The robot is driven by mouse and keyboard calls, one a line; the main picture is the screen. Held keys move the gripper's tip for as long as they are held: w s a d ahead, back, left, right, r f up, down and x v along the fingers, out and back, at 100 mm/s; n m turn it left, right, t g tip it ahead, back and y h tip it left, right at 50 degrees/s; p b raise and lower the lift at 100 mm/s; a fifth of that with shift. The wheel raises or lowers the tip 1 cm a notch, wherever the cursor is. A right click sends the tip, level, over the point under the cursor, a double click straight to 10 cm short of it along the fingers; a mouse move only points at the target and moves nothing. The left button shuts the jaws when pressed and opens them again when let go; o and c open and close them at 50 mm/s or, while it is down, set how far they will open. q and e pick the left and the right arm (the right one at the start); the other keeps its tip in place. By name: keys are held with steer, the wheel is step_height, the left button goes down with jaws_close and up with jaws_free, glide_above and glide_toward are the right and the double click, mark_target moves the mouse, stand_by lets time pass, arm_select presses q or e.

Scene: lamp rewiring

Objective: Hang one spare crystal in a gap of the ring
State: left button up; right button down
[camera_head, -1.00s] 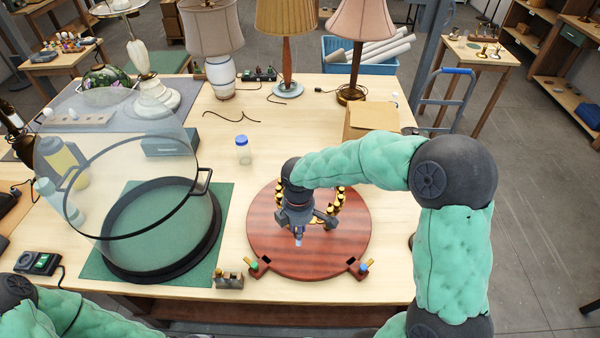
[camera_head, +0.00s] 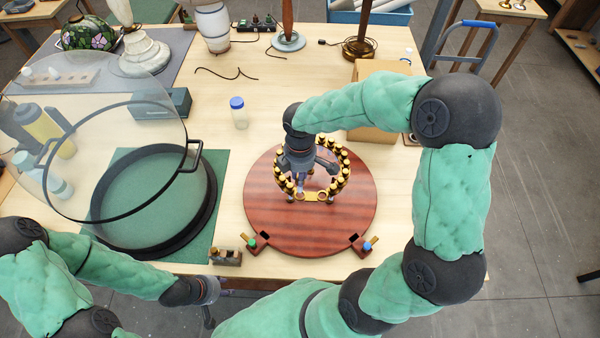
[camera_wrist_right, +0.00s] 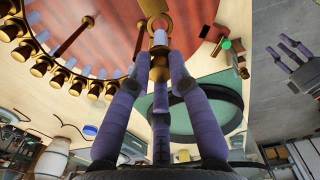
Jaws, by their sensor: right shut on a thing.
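The ring (camera_head: 345,178), with several gold caps, stands over the round red-brown board (camera_head: 270,215). In the wrist view its caps (camera_wrist_right: 38,68) run along the left, with pale crystals beside them. In the wrist view my right gripper (camera_wrist_right: 160,75) is shut on a pale crystal (camera_wrist_right: 159,38), beside gold parts. I cannot tell whether the crystal is seated in a gap. A gold plate (camera_head: 316,197) shows at the ring's near side. My left gripper (camera_head: 208,305) is low, off the table's front; its fingers (camera_wrist_right: 292,55) look spread and empty.
A small block (camera_head: 226,257) sits at the front edge. A blue-capped jar (camera_head: 239,115) stands behind, and a cardboard box (camera_head: 375,75) behind my right arm.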

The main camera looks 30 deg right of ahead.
steer(key=shift+f+b, duration=2.25)
steer(key=shift+f, duration=1.1)
steer(key=shift+f+b, duration=0.45)
steer(key=shift+f, duration=0.05)
steer(key=c, duration=1.1)
jaws_free()
steer(key=shift+o, duration=0.2)
steer(key=shift+r, duration=0.1)
steer(key=shift+r+p, duration=2.9)
steer(key=shift+r, duration=0.6)
